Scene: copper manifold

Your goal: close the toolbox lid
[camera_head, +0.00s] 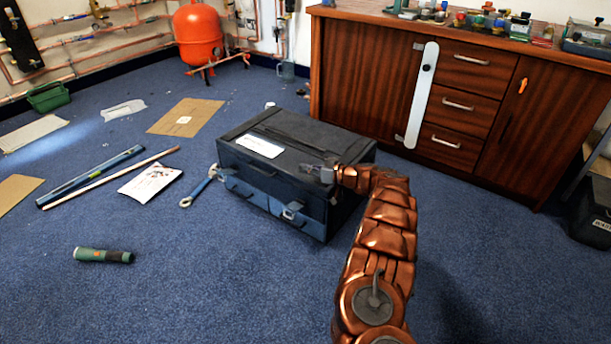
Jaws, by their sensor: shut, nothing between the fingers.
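The toolbox (250,185) is a dark blue-black box on the blue carpet, left of centre-right in the head view. Its lid (285,133) lies flat across the top, with a white label at its left; I cannot tell whether it is latched. Two latches show on the front face. My copper arm reaches up from the bottom right. My gripper (312,174) is shut and empty at the lid's front edge; I cannot tell whether it touches the lid. My wrist hides part of the toolbox's right front corner.
A wooden cabinet (360,90) stands close behind and right of the toolbox. A wrench (198,186) lies at its left, and a green torch (104,255) lies front left. A red tank (198,38) stands at the back. The carpet in front is clear.

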